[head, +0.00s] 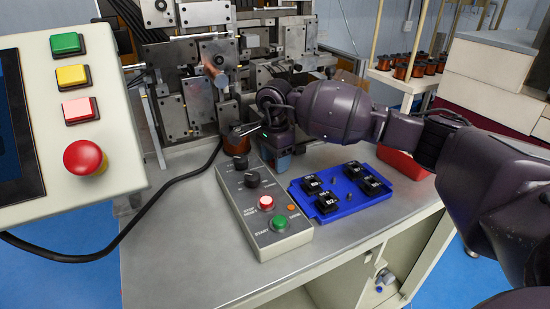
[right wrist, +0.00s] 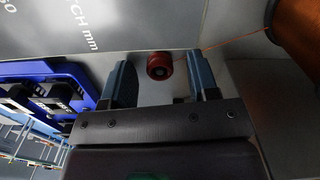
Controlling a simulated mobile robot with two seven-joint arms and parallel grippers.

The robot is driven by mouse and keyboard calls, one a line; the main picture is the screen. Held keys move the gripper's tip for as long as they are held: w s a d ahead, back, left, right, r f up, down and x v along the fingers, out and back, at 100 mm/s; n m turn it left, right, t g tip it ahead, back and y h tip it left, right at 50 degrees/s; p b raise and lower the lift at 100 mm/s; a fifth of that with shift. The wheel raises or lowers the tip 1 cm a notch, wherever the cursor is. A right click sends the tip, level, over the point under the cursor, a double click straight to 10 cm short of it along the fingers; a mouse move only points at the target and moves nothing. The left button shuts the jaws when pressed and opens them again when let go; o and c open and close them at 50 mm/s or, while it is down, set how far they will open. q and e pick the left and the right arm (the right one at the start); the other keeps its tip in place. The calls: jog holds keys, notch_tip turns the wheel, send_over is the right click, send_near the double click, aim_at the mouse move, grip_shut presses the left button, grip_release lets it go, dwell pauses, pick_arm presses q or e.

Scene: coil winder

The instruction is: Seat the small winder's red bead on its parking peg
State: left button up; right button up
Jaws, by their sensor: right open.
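The red bead (right wrist: 159,66) shows in the right wrist view, between the fingertips of my right gripper. Gaps show on both sides of it, so the fingers look apart from it. A thin copper wire runs from the bead to the copper coil (right wrist: 298,28) at the upper right. My right gripper (head: 279,160) is open, low beside the small winder (head: 236,143) in the head view. There the arm and gripper hide the bead. I cannot make out the parking peg in either view. My left gripper is not in view.
A grey control box (head: 262,205) lies just in front of my right gripper. A blue tray (head: 340,205) with several black parts is to its right, with a red bin (head: 403,165) behind. A large button panel (head: 120,130) fills the left. The front tabletop (head: 170,250) is clear.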

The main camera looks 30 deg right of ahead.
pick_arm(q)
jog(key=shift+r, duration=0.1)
pick_arm(e)
notch_tip(320, 180, up, 5)
jog(key=shift+f, duration=0.1)
pick_arm(q)
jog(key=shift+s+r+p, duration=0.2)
jog(key=shift+p, duration=0.15)
pick_arm(e)
notch_tip(320, 180, up, 6)
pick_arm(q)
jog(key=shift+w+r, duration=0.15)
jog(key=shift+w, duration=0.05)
